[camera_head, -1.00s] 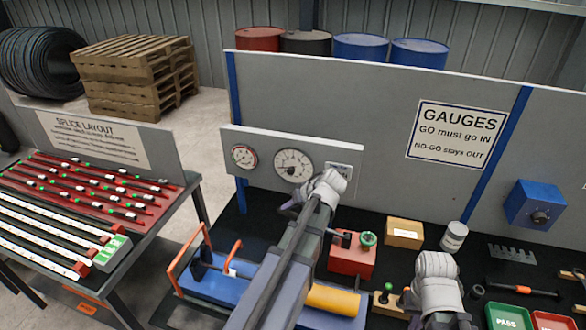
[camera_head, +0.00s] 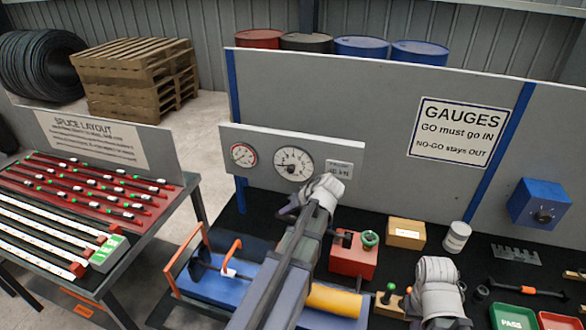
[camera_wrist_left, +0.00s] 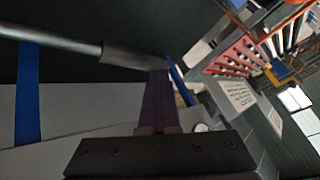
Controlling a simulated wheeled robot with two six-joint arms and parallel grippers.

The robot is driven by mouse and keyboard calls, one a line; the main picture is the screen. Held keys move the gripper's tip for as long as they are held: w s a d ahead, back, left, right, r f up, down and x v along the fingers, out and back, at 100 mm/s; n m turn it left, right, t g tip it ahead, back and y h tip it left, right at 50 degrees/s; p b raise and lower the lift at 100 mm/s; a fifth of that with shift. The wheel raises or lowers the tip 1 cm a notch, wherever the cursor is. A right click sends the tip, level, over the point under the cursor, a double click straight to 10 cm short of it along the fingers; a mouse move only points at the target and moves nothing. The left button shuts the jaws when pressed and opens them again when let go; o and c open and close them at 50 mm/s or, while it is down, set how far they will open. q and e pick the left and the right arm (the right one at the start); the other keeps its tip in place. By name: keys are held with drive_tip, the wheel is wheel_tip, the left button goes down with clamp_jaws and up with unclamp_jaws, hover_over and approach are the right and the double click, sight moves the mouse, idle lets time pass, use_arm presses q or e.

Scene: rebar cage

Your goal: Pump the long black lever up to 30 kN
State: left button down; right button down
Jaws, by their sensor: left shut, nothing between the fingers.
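A red block with a green knob (camera_head: 352,262) and a blue unit with a yellow cylinder (camera_head: 333,299) flank my left arm. A cardboard box (camera_head: 405,233) and white tub (camera_head: 456,237) stand behind my right arm. The gauge panel (camera_head: 228,136) rises close behind.

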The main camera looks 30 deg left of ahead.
sight(286, 218)
use_arm(q)
drive_tip(key=shift+f, duration=0.1)
use_arm(e)
drive_tip(key=shift+f, duration=0.1)
use_arm(q)
drive_tip(key=shift+a+f+b, duration=0.1)
drive_tip(key=shift+f+b, duration=0.55)
drive_tip(key=shift+f, duration=0.05)
use_arm(e)
drive_tip(key=shift+f, duration=0.7)
use_arm(q)
drive_tip(key=shift+f+b, duration=0.7)
use_arm(e)
drive_tip(key=shift+f, duration=0.7)
